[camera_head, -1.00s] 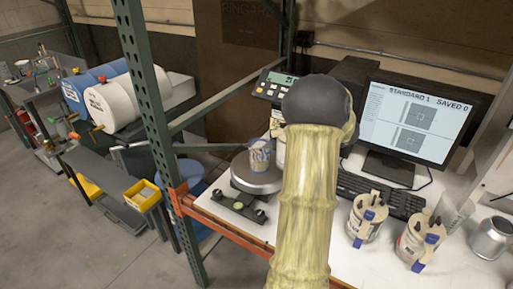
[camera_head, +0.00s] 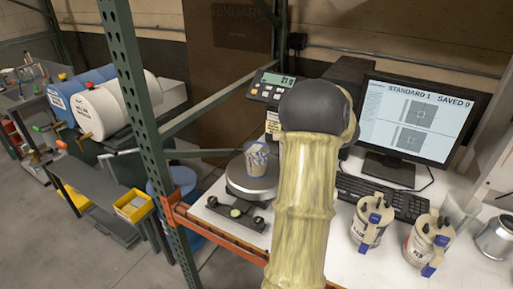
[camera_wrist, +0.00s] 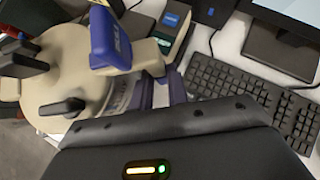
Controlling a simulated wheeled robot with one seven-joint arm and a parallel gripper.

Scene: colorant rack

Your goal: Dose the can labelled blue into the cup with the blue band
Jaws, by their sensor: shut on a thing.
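A cup (camera_head: 257,160) with blue on its side stands on the round pan of a scale, left of my arm. In the wrist view my gripper (camera_wrist: 165,120) is shut on a can (camera_wrist: 75,78) with a cream lid, black knobs and a blue lever; the writing on the lever is too small to read. In the head view my arm hides the gripper and the held can. Two similar cans, a left one (camera_head: 367,238) and a right one (camera_head: 420,252), stand on the table with blue levers; their labels are unreadable.
The scale (camera_head: 250,185) sits left of my arm, its display (camera_head: 273,88) behind. A green rack post (camera_head: 145,130) with an orange beam stands at left. A keyboard (camera_head: 385,198), monitor (camera_head: 415,118) and metal can (camera_head: 496,238) stand right.

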